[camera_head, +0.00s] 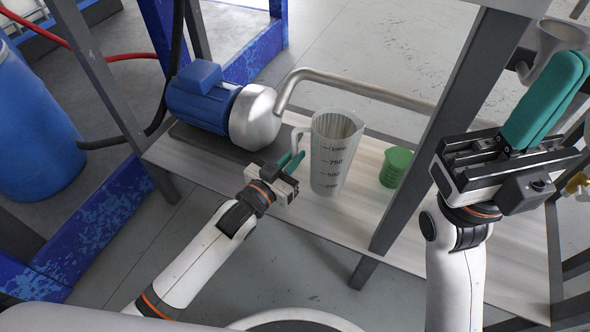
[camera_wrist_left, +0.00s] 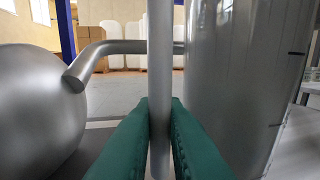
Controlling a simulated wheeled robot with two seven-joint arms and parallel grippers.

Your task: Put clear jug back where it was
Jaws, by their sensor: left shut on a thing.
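The clear jug (camera_head: 331,160), with dark volume marks, is upright on the wooden shelf (camera_head: 225,173) in the head view, its handle facing left. My left gripper (camera_head: 291,161) is at the handle side. In the left wrist view the green fingers (camera_wrist_left: 160,130) are shut on the vertical handle bar (camera_wrist_left: 160,60), and the jug body (camera_wrist_left: 235,70) fills the right side. Whether the jug's base touches the shelf is hard to tell. My right gripper (camera_head: 545,100) is raised at the right with its green fingers together, and no object shows between them.
A blue pump (camera_head: 202,100) with a rounded metal housing (camera_head: 255,117) and bent pipe (camera_head: 350,84) stands left of the jug. A green cup (camera_head: 395,167) stands close to its right. A grey frame post (camera_head: 440,140) rises right of the cup. A blue barrel (camera_head: 35,130) is far left.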

